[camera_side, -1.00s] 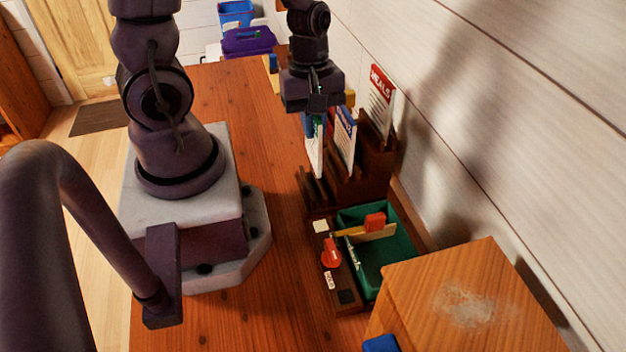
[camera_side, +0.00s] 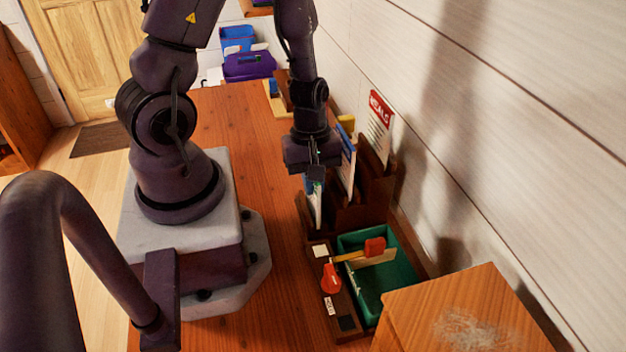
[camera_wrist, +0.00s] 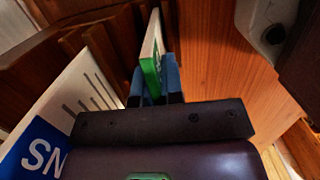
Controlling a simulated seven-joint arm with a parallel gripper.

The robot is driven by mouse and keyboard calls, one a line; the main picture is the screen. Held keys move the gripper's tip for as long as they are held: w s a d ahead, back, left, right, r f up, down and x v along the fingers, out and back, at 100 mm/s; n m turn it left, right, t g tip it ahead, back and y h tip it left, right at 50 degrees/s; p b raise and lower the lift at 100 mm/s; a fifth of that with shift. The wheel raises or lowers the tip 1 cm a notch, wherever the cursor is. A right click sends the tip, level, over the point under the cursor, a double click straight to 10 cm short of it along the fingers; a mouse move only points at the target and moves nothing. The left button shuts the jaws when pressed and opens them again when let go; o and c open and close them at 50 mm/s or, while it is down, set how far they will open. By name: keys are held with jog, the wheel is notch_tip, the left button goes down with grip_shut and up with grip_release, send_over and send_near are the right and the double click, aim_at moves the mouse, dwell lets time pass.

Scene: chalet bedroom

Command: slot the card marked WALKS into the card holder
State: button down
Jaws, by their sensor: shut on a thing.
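My gripper (camera_side: 314,178) is shut on a white card with a green header, its blue fingertips (camera_wrist: 158,80) pinching the green end. The held card (camera_wrist: 150,47) hangs below the jaws; its lettering is not readable. In the side view the card (camera_side: 316,212) is partly hidden by the gripper, at the left side of the brown wooden card holder (camera_side: 368,212). I cannot tell whether its lower edge is inside a slot. A blue-headed card (camera_side: 347,160) stands in the holder; its letters "SN" show in the wrist view (camera_wrist: 42,152). A red-headed MEALS card (camera_side: 380,122) stands farther right.
A green-lined tray (camera_side: 402,268) with a red-and-yellow item (camera_side: 372,247) sits in front of the holder. A wooden box (camera_side: 465,310) is at the lower right, and the wall is close on the right. The tabletop (camera_side: 262,180) left of the holder is clear.

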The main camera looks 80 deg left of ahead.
jog(key=shift+f, duration=0.15)
jog(key=c, duration=1.3)
grip_release()
jog(key=shift+o, duration=0.2)
jog(key=r, duration=0.4)
jog(key=a+r, duration=0.1)
jog(key=r, duration=0.7)
jog(key=shift+a, duration=0.4)
jog(key=s+d+r+m+t+y, duration=0.1)
jog(key=d+r+m+t, duration=0.1)
jog(key=r+m, duration=0.5)
jog(key=s+d+r+m+t, duration=0.1)
jog(key=d+r+m+t, duration=0.2)
jog(key=r+m, duration=0.5)
jog(key=d+m, duration=0.1)
jog(key=m, duration=0.2)
jog(key=shift+d+r+t+y, duration=0.25)
jog(key=shift+r+t+y, duration=0.05)
jog(key=shift+y, duration=0.1)
